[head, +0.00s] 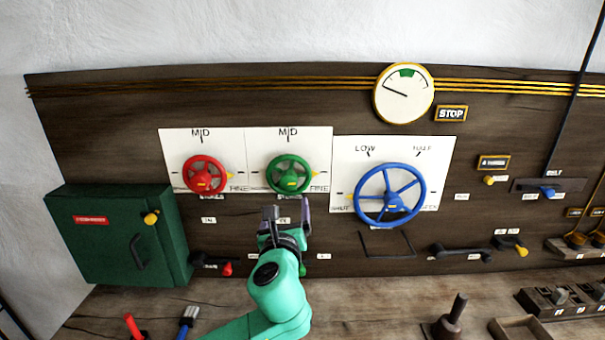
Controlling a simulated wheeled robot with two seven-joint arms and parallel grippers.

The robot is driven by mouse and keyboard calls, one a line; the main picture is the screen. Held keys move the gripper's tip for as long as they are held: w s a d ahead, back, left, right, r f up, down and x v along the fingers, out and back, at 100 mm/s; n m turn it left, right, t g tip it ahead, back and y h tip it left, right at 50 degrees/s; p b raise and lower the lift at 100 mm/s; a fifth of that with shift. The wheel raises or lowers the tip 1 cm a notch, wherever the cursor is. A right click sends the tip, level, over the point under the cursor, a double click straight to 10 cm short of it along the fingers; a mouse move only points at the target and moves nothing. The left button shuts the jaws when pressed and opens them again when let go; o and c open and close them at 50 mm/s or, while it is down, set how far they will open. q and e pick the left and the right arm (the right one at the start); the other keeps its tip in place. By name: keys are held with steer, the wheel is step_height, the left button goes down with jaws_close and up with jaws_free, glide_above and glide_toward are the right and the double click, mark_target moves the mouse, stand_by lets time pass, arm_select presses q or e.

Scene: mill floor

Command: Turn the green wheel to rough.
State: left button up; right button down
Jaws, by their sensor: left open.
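The green wheel (289,161) is mounted on a white plate (259,146) in the middle of the dark wooden panel. MID is printed above it and FINE at its lower right. A yellow mark shows at the wheel's right side, toward FINE. The word at its lower left is not readable. My left gripper (286,206) is just below the green wheel in the picture, fingers pointing up, open and empty. I cannot tell how far it is from the panel. My right gripper is not in view.
A red wheel (204,174) is close on the left and a larger blue wheel (390,195) on the right. A gauge (403,94) sits above. A green box (116,236) stands at the left. Small levers and a wooden bench (370,295) lie below.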

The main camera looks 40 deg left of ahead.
mark_target(287, 183)
arm_select(q)
steer(key=w+a+p, duration=0.1)
steer(key=w+a, duration=0.1)
steer(key=w+a+r+p, duration=0.1)
steer(key=w+a, duration=0.1)
steer(key=w+a+r+p, duration=0.1)
steer(key=w+a, duration=0.1)
steer(key=shift+w+r+p, duration=0.15)
steer(key=shift+w+p, duration=0.1)
steer(key=shift+p, duration=0.05)
steer(key=x, duration=0.3)
steer(key=f+p+x, duration=0.1)
steer(key=x, duration=0.1)
steer(key=shift+w+d, duration=0.25)
steer(key=shift+w, duration=0.05)
steer(key=shift+s+r, duration=0.15)
steer(key=shift+s, duration=0.15)
steer(key=c, duration=1.4)
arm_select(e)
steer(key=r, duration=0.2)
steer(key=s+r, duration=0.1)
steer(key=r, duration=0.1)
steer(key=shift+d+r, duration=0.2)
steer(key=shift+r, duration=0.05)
